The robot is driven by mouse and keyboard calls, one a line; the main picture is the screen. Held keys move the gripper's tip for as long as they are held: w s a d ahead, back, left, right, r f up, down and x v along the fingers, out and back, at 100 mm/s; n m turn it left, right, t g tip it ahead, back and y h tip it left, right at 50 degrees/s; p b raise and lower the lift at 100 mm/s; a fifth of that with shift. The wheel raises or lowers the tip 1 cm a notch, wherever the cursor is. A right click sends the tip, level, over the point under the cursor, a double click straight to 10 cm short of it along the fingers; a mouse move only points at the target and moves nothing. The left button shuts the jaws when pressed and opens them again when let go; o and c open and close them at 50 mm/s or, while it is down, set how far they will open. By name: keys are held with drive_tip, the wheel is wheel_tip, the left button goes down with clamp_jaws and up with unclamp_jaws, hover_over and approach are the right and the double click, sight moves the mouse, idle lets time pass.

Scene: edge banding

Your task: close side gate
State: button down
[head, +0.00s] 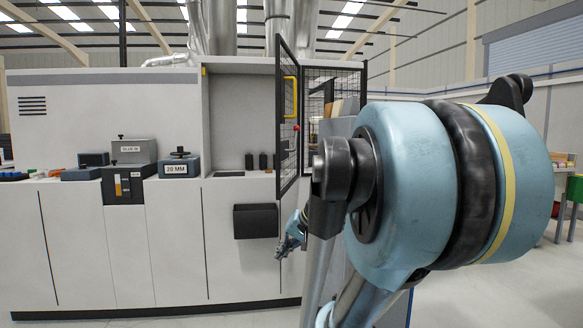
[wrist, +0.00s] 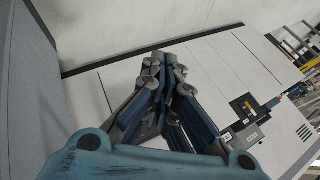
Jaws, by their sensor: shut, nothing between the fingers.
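The side gate (head: 287,150) is a tall, narrow black mesh panel in the head view. It stands swung out from the machine front, seen at a steep angle, leaving the bay to its left uncovered. A yellow handle (head: 291,97) is on its upper part. My gripper (head: 283,250) is low and below the gate's bottom edge, apart from the handle. It is shut and empty. In the wrist view my gripper (wrist: 165,65) shows with its fingers together against pale panels; the gate is not clearly seen there.
A dark bin (head: 256,221) hangs on the machine front just left of my gripper. More black mesh (head: 320,90) stands behind the gate. My arm hides much of the right side.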

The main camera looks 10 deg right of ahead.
drive_tip(key=w+r+m+t+y, duration=0.2)
drive_tip(key=w+r, duration=0.4)
drive_tip(key=w, duration=0.2)
drive_tip(key=m+t, duration=0.8)
drive_tip(key=t, duration=0.1)
approach(285, 162)
drive_tip(key=x, duration=0.5)
drive_tip(key=shift+w+d, duration=0.1)
drive_tip(key=shift+d, duration=0.2)
